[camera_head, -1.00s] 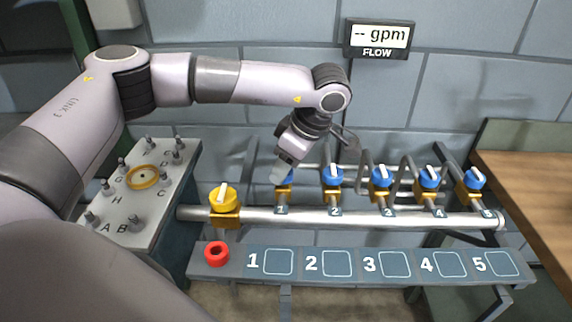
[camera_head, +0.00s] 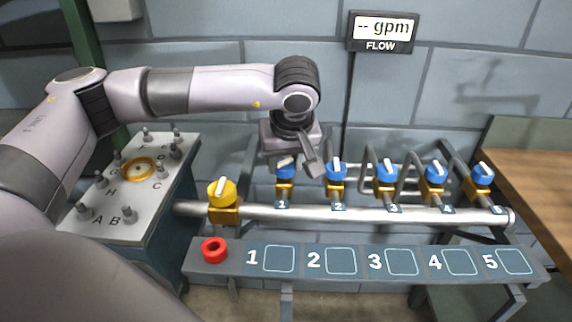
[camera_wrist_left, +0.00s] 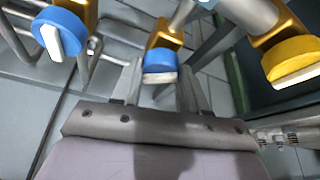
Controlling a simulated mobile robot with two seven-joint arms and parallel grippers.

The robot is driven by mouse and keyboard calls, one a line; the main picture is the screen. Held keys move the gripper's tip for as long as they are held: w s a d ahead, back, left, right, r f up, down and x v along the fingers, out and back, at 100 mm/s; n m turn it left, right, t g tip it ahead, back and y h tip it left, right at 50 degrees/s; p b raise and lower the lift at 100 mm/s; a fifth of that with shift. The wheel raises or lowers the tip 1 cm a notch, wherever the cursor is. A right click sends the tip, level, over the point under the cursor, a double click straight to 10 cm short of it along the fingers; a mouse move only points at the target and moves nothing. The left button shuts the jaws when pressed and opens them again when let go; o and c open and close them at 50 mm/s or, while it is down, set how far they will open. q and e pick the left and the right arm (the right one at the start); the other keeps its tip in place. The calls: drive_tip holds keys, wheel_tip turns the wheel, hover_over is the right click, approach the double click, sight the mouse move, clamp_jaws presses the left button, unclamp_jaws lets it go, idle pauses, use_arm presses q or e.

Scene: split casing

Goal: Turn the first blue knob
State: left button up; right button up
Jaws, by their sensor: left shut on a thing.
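The first blue knob (camera_head: 286,173) sits on a yellow valve body above label 1 on the silver pipe. My left gripper (camera_head: 286,163) points down at it from above, shut on its white handle. In the left wrist view the blue knob (camera_wrist_left: 160,62) lies between the two grey fingers (camera_wrist_left: 160,80), its white bar facing the gripper. The fingertips are partly hidden in the head view. My right gripper is not in view.
More blue knobs, such as knob 2 (camera_head: 336,169), stand to the right along the pipe (camera_head: 400,217). A yellow knob (camera_head: 222,190) is at left. The flow display (camera_head: 382,31) reads "-- gpm".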

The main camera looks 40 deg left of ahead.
use_arm(q)
drive_tip(key=m+h+b, duration=0.1)
drive_tip(key=m, duration=0.1)
drive_tip(key=shift+s+f+m+t, duration=0.1)
drive_tip(key=shift+m+t, duration=0.2)
drive_tip(key=shift+m, duration=0.1)
drive_tip(key=shift+a+m+h+b, duration=0.1)
drive_tip(key=shift+m+h+b, duration=0.4)
drive_tip(key=shift+m, duration=0.7)
drive_tip(key=shift+m+t+h+b, duration=0.3)
drive_tip(key=shift+m+t+b, duration=0.1)
drive_tip(key=shift+m, duration=0.7)
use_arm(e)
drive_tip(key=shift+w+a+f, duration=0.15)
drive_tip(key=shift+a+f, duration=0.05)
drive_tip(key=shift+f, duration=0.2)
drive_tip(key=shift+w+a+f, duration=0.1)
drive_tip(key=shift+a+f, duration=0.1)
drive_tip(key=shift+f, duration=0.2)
use_arm(q)
drive_tip(key=o, duration=1)
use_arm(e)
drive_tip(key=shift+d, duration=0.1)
use_arm(q)
drive_tip(key=shift+a+v, duration=0.15)
drive_tip(key=shift+v, duration=1.7)
drive_tip(key=shift+a+v, duration=0.1)
drive_tip(key=shift+v, duration=1.75)
